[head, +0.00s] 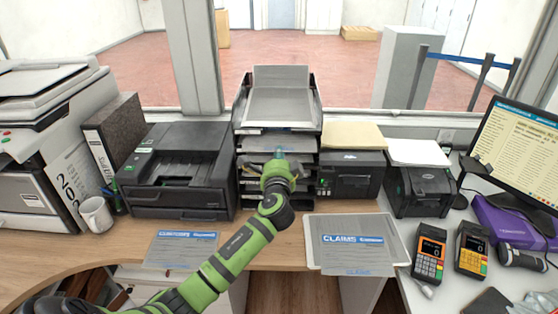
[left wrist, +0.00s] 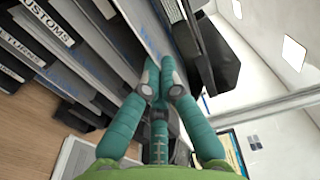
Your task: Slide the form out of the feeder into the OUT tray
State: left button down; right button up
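My left gripper (head: 280,160) is at the front of a dark stack of letter trays (head: 308,186) in the middle of the counter. In the left wrist view its teal fingers (left wrist: 160,78) come together at the tips, beside the tray edges. I see no sheet clearly between them. A grey CLAIMS form (head: 350,241) lies on a pale flat tray (head: 402,246) at the right and hangs over its front edge. Another grey form (head: 182,250) lies flat at the left. I cannot make out an OUT label or tell which unit is the feeder. My right gripper is not in view.
A black printer (head: 172,190) stands left of the stack, with a white mug (head: 96,214) beside it. Black machines (head: 352,185) stand to the right. Two card terminals (head: 430,252) and a monitor (head: 520,150) occupy the far right. Wooden counter shows between the forms.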

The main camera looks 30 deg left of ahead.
pick_arm(q)
jog(key=shift+w+a, duration=0.1)
jog(key=c, duration=1.2)
grip_release()
jog(key=shift+c, duration=0.2)
jog(key=shift+f, duration=0.2)
jog(key=shift+f+b, duration=0.25)
jog(key=shift+b, duration=0.15)
